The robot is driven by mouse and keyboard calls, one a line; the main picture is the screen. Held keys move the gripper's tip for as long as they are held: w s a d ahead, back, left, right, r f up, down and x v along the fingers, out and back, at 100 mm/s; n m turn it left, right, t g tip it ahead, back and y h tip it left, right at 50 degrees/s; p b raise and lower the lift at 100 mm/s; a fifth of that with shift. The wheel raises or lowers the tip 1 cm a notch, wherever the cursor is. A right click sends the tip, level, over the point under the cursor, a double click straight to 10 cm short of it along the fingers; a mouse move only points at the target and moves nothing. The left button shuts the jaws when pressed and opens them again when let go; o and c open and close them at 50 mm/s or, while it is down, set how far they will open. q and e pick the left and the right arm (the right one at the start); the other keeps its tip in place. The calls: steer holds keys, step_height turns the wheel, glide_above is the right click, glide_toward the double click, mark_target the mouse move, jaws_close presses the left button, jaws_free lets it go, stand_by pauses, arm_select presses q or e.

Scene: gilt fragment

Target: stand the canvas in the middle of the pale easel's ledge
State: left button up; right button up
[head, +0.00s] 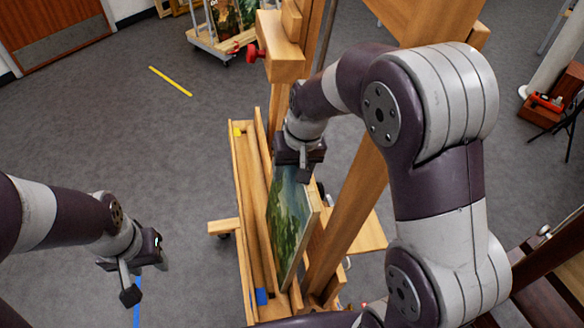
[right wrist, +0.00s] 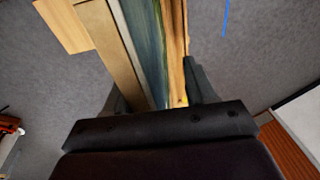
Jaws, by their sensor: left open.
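The canvas (head: 290,215), a green and blue painting on a pale wooden frame, is upright at the pale easel, its painted face toward the left. It stands over the inner side of the ledge (head: 243,215); I cannot tell whether its lower edge touches it. My right gripper (head: 303,172) is at the canvas's far upper part. In the right wrist view its fingers (right wrist: 158,90) lie on either side of the canvas (right wrist: 148,45); whether both touch it is unclear. My left gripper (head: 138,280) is open and empty, left of the easel, apart from it.
The ledge carries a yellow mark (head: 238,131) at its far end and a blue mark (head: 262,296) at its near end. The easel's post (head: 350,205) rises right of the canvas. A cart (head: 222,40) stands behind. Floor is clear between my left gripper and the easel.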

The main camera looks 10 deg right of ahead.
steer(key=r, duration=0.5)
steer(key=s+d+r+b, duration=0.1)
steer(key=r, duration=0.2)
steer(key=shift+r, duration=0.1)
steer(key=r+p, duration=0.4)
steer(key=shift+s+d+r, duration=0.2)
steer(key=shift+s+d, duration=0.1)
steer(key=shift+d, duration=0.05)
steer(key=shift+f, duration=0.1)
